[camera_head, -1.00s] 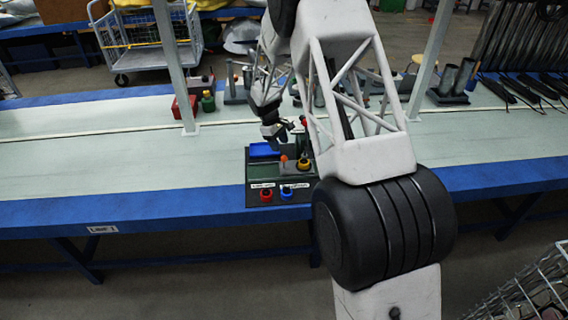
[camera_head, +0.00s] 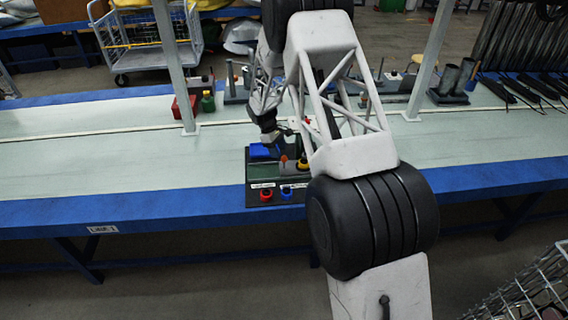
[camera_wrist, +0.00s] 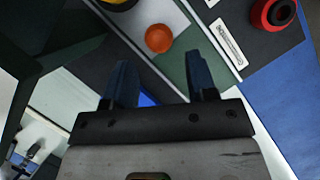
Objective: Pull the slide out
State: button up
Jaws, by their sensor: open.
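A dark fixture (camera_head: 256,172) stands near the front edge of the bench. A blue block (camera_head: 258,152) sits at its back left, and an orange knob (camera_head: 283,159) stands to the right of it. Which part is the slide I cannot tell for sure. My gripper (camera_head: 274,143) points down just above the blue block's right end. In the wrist view my gripper (camera_wrist: 160,80) is open, with a bit of the blue block (camera_wrist: 147,100) showing between its fingers. The orange knob (camera_wrist: 159,38) is beyond the fingertips. The fingers' contact with anything is unclear.
A yellow knob (camera_head: 303,164) is on the fixture's right, partly beside my arm. A red button (camera_head: 266,194) and a blue button (camera_head: 286,192) are in front. Bench posts (camera_head: 175,70) rise behind. The bench is clear to the left.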

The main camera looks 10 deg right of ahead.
aim_at(284, 162)
jog(key=shift+x, duration=3.65)
jog(key=shift+c, duration=0.3)
grip_shut()
